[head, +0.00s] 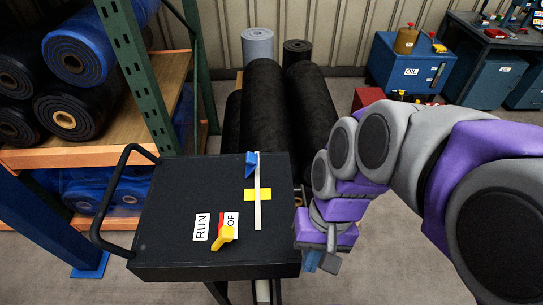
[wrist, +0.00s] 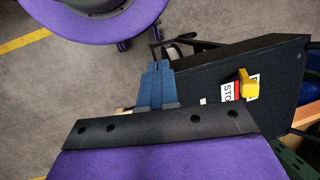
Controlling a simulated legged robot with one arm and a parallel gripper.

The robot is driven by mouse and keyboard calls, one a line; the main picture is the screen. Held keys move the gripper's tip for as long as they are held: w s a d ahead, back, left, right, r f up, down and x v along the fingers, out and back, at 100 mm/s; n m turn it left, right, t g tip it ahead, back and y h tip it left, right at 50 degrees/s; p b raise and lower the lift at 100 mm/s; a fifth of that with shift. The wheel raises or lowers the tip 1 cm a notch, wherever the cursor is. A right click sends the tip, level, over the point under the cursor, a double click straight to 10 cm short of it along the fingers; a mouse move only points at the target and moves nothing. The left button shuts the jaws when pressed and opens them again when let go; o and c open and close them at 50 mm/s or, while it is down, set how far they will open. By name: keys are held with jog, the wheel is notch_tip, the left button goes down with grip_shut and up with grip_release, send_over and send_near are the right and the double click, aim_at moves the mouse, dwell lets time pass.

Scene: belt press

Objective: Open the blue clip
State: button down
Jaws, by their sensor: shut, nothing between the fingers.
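The blue clip (head: 251,164) sits near the far edge of the black panel top (head: 170,185), at the upper end of a white strip (head: 258,215). Whether it is open or closed is too small to tell. My gripper (head: 311,262) hangs beside the panel's right edge, to the right of and nearer than the clip, apart from it. Its blue fingers (wrist: 155,80) are together and empty in the wrist view. The clip does not show in the wrist view.
A yellow lever (head: 223,238) stands by the RUN label (head: 201,227) and a partly covered red-and-white label. A yellow patch (head: 257,195) crosses the strip. A black handle (head: 105,200) is at the panel's left. Black rolls (head: 265,110) lie behind.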

jog(key=w+a+r+m+g+y+p, duration=0.1)
jog(key=w+a+m+y, duration=0.3)
jog(key=w, duration=0.7)
jog(key=w+a+r+m+g+y+p, duration=0.1)
jog(key=w+a+m+y, duration=0.3)
jog(key=w, duration=0.7)
jog(key=w+d+f+m+t+y, duration=0.5)
jog(key=w+d+f+m, duration=0.4)
jog(key=w+d+f, duration=0.4)
jog(key=x, duration=0.5)
jog(key=s+x, duration=0.1)
jog(key=x, duration=0.2)
jog(key=shift+f+b, duration=0.25)
jog(key=shift+b, duration=0.1)
jog(key=a, duration=0.1)
jog(key=a+r, duration=0.1)
jog(key=a, duration=0.1)
jog(key=shift+r, duration=0.3)
jog(key=shift+a+r, duration=0.25)
jog(key=shift+a, duration=0.05)
